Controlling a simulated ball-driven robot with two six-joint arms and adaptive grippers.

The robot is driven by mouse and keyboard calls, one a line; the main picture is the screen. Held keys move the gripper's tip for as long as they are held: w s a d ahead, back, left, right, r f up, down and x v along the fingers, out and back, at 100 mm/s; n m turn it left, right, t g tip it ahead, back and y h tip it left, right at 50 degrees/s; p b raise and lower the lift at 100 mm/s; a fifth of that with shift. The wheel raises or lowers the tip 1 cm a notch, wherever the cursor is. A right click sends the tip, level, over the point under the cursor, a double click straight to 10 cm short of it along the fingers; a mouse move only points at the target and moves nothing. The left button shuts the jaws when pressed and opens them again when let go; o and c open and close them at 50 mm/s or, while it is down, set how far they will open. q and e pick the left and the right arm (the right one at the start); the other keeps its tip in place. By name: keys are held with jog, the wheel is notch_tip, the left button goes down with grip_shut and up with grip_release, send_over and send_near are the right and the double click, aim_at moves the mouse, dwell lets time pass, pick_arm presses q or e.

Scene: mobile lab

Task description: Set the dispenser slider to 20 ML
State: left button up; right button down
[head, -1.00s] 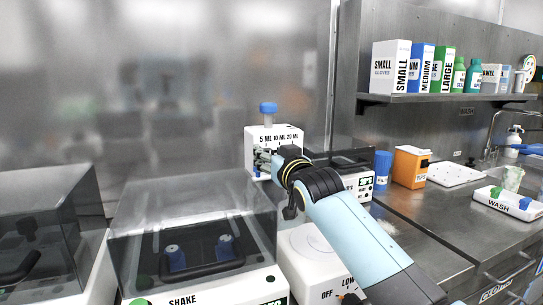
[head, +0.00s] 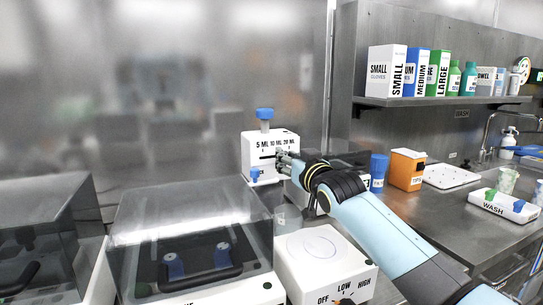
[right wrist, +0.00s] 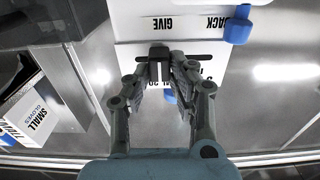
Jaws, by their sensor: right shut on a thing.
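The white dispenser (head: 256,150) stands at the centre of the head view, with a blue knob (head: 264,113) on top and the labels 5 ML, 10 ML and 20 ML above a dark horizontal slot. My right gripper (head: 284,160) is at the right part of its front, by the 20 ML label. In the right wrist view, the gripper (right wrist: 160,58) is shut on the dark slider (right wrist: 159,50) in the slot. The slider sits toward the slot's left there, beside an upside-down 20; the fingers partly hide it. My left gripper is not in view.
A shaker with a clear lid (head: 185,205) stands at front left, and a white OFF/LOW/HIGH device (head: 320,262) below my right arm. Shelf boxes (head: 387,72) are higher up.

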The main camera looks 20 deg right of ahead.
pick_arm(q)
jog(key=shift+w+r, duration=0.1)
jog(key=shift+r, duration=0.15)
pick_arm(e)
jog(key=shift+d, duration=1.05)
jog(key=c, duration=1.5)
grip_release()
jog(key=shift+c, duration=0.2)
jog(key=o, duration=0.4)
jog(key=shift+d, duration=0.25)
jog(key=s, duration=1.2)
jog(key=shift+s+a, duration=0.1)
jog(key=shift+a, duration=0.3)
jog(key=shift+f, duration=0.1)
